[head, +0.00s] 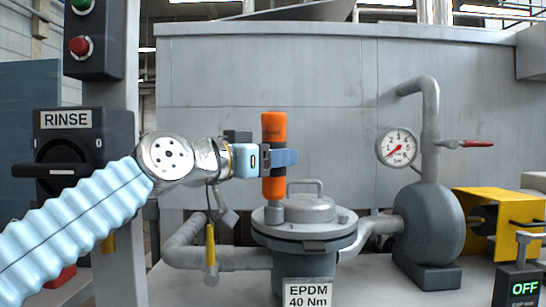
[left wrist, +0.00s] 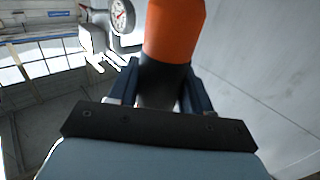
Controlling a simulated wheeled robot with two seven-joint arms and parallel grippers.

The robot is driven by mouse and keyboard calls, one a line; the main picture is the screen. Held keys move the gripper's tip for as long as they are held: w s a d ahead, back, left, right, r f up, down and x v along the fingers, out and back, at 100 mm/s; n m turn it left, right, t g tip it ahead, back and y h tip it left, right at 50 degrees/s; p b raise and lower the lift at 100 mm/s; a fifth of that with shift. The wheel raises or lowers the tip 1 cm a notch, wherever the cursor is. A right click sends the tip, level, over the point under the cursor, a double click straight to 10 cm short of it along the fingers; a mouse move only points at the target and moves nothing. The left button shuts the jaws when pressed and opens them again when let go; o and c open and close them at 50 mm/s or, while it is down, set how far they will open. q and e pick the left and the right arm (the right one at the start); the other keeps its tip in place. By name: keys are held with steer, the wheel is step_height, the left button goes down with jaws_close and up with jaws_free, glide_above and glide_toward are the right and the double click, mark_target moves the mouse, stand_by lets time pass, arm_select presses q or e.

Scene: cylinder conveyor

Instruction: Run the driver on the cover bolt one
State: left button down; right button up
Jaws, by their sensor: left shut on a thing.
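The driver (head: 274,128) is an orange tool with a black band around its middle, standing upright. My left gripper (head: 279,157) is shut on its middle from the left; in the left wrist view the driver (left wrist: 174,30) rises between the two fingers (left wrist: 163,88). The driver's lower end meets a grey bolt or socket (head: 274,213) at the left of the round grey cover (head: 303,209). Whether it is fully seated I cannot tell. Another bolt (head: 342,219) shows at the cover's right. My right gripper is out of view.
The vessel under the cover bears an "EPDM 40 Nm" label (head: 308,293). A loop handle (head: 305,185) stands on the cover, close right of the driver. A gauge (head: 397,147), a red-handled valve (head: 465,144) and a yellow housing (head: 490,215) stand at right. A RINSE switch (head: 70,150) is at left.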

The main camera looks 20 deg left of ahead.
mark_target(265, 118)
arm_select(q)
steer(key=shift+f, duration=0.1)
steer(key=shift+r+p, duration=1.6)
steer(key=shift+r, duration=0.3)
step_height(265, 118, up, 3)
steer(key=p, duration=0.3)
steer(key=shift+r, duration=0.1)
